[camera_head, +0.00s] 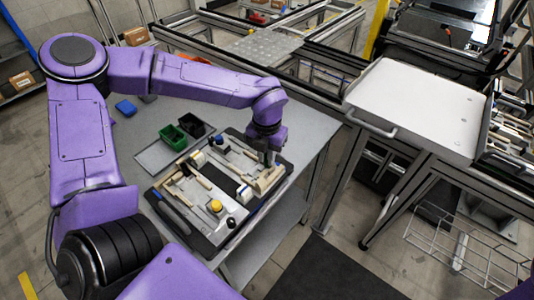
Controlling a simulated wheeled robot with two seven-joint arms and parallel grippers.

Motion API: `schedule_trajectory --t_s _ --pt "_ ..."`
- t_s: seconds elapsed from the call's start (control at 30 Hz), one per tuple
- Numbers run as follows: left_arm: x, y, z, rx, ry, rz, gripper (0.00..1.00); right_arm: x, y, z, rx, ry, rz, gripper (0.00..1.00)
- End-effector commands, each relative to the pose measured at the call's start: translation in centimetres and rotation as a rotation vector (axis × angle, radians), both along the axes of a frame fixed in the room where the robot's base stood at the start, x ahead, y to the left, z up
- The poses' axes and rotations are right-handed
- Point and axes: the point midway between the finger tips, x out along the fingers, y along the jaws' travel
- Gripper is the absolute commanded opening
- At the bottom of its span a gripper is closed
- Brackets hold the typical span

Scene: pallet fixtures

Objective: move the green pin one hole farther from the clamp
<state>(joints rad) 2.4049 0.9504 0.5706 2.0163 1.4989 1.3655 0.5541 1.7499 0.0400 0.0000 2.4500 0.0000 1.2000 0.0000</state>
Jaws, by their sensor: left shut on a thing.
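My left gripper (268,156) points down over the right back part of the pallet fixture plate (237,240). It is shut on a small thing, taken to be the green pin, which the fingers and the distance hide. No green pin shows elsewhere on the plate. Beige blocks and rails (270,179) lie just below and beside the gripper. A white cylindrical part with a blue mark (244,193) sits left of and below the gripper. I cannot make out the clamp or the row of holes for sure. My right gripper is not in view.
A yellow round knob (215,205) and a black knob (231,222) stand on the plate's front. A green bin (173,138) and a black bin (192,125) stand behind it. A white-topped cart (420,105) stands at right.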

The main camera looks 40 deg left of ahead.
Motion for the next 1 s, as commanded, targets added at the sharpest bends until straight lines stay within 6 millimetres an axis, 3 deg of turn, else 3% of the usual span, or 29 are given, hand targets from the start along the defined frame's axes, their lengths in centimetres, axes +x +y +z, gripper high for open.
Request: schedule_trajectory --t_s 1.0 --pt "0.0 0.0 -2.0 0.0 -0.001 0.0 0.0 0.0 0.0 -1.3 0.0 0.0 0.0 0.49"
